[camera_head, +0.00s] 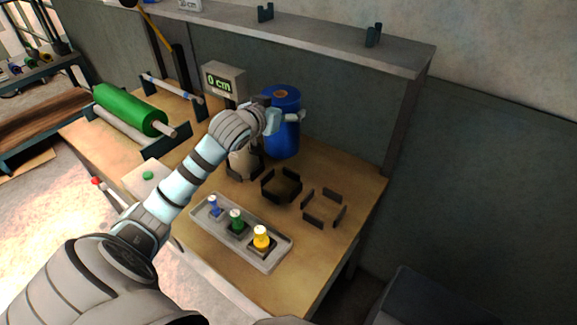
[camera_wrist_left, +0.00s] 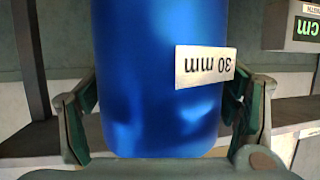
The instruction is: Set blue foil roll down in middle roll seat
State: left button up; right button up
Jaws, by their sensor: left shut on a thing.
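My left gripper (camera_head: 287,117) is shut on the blue foil roll (camera_head: 283,138) and holds it upright. In the left wrist view the roll (camera_wrist_left: 155,75) fills the middle between the two fingers, with an upside-down "30 mm" label. In the head view the roll appears behind the middle roll seat (camera_head: 281,186), a ring of dark brackets that looks empty and shaded. The roll's height above the table is hard to tell. The left seat (camera_head: 243,170), partly behind my arm, holds a beige thing. The right seat (camera_head: 324,208) is empty. My right gripper is not in view.
A grey tray (camera_head: 278,258) with blue, green and yellow topped pieces lies in front of the seats. A "0 cm" display (camera_head: 222,82), a green roll (camera_head: 130,109) on a stand and a raised shelf (camera_head: 325,42) stand behind or left.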

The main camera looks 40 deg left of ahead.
aim_at(281, 150)
pick_arm(q)
jog(key=f, duration=0.2)
jog(key=s+f, duration=0.1)
jog(key=f, duration=0.1)
jog(key=s+f, duration=0.1)
jog(key=f, duration=0.1)
jog(key=shift+b, duration=0.4)
jog(key=f, duration=0.5)
jog(key=shift+w+b, duration=0.3)
jog(key=shift+w, duration=0.1)
jog(key=f, duration=0.1)
jog(key=w+f, duration=0.1)
jog(key=shift+f, duration=0.3)
jog(key=s+f, duration=0.1)
jog(key=f+b, duration=0.1)
jog(key=shift+s+d+f, duration=0.1)
jog(key=shift+s+f, duration=0.25)
jog(key=shift+f, duration=0.05)
jog(key=o, duration=1.8)
jog(key=shift+w+f, duration=0.15)
jog(key=shift+f, duration=0.05)
jog(key=shift+o, duration=0.4)
jog(key=shift+w+f, duration=0.1)
jog(key=shift+w, duration=0.3)
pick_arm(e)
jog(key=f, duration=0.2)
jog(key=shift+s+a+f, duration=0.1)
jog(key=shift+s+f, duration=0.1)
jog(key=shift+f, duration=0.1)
